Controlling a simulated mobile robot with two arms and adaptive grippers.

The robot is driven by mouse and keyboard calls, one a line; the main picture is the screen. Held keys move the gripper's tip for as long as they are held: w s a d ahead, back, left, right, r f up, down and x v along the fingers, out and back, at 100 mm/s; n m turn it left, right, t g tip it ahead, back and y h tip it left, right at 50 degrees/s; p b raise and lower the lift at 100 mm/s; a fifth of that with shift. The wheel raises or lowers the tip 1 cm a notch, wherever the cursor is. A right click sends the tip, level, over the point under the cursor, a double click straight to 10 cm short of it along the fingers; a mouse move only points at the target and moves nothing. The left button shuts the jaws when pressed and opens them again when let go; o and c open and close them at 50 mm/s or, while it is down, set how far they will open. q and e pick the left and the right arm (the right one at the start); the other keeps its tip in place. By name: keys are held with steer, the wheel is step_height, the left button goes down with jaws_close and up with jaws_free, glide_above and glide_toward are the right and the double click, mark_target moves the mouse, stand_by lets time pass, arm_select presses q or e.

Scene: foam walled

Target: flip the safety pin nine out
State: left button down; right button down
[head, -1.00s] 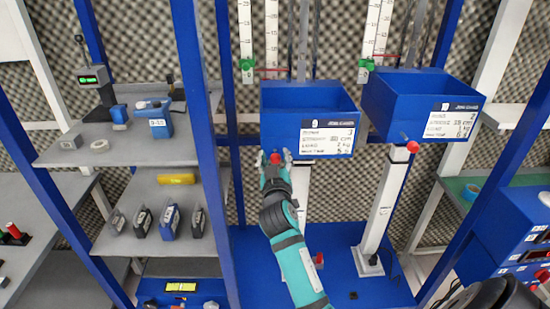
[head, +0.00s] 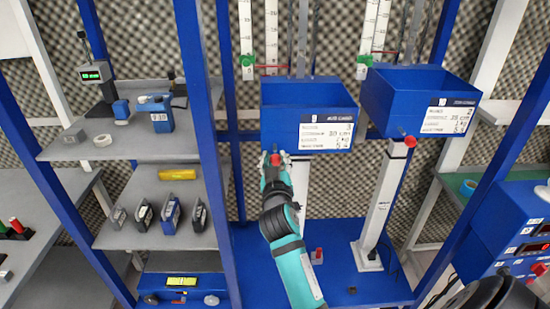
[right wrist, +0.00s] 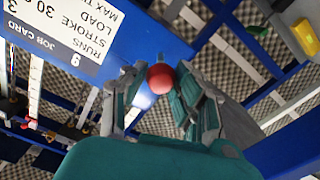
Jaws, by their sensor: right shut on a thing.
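My right gripper (head: 275,158) is shut around a round red knob (right wrist: 161,78), just below the front of the left blue box (head: 290,115). The knob shows between the two fingers in the right wrist view; what lies behind it is hidden by the fingers. The box's white job card (head: 327,131) seems to carry a 9; the card also shows upside down in the right wrist view (right wrist: 65,35).
Blue frame posts (head: 203,150) stand left of my right arm. A white slanted post (head: 380,210) stands to the right. A blue control cabinet (head: 515,235) is at the right edge.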

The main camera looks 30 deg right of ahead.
steer(key=shift+f, duration=0.1)
steer(key=c, duration=1.1)
jaws_free()
steer(key=shift+o, duration=0.5)
step_height(320, 180, up, 10)
steer(key=shift+w+r, duration=0.1)
